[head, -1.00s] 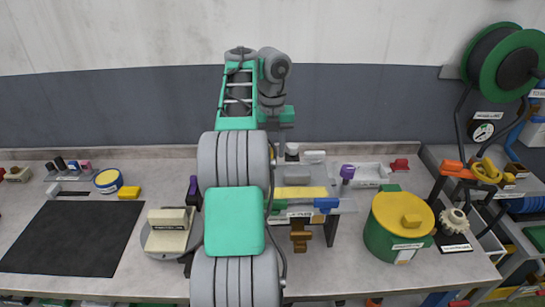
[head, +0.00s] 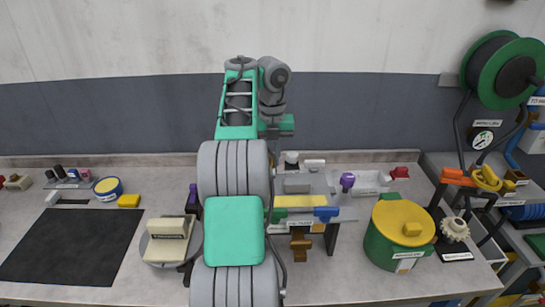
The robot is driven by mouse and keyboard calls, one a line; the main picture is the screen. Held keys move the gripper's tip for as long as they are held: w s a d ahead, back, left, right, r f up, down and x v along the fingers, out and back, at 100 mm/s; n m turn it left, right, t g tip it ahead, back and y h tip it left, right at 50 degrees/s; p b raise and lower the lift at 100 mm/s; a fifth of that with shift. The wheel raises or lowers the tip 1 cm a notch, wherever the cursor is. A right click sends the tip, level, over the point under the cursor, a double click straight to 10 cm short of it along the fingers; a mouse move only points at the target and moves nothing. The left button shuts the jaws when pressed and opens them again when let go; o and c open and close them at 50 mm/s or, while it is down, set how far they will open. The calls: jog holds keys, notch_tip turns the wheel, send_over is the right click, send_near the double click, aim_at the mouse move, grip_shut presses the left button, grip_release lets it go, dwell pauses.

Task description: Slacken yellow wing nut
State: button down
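A yellow part (head: 487,178) at the right, beside an orange clamp-like piece, looks like the yellow wing nut; it is small and its exact shape is hard to tell. My arm stands in the middle of the head view and bends over at the top, well to the left of that part. My gripper does not show; the arm's own links hide its end.
A green pot with a yellow lid (head: 403,222) stands on the bench between my arm and the yellow part. A white gear (head: 455,229) is below the yellow part. A green reel (head: 477,72) hangs above. A dark mat (head: 72,247) covers the left bench.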

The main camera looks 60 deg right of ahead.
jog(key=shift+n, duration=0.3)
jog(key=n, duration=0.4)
jog(key=shift+b, duration=0.3)
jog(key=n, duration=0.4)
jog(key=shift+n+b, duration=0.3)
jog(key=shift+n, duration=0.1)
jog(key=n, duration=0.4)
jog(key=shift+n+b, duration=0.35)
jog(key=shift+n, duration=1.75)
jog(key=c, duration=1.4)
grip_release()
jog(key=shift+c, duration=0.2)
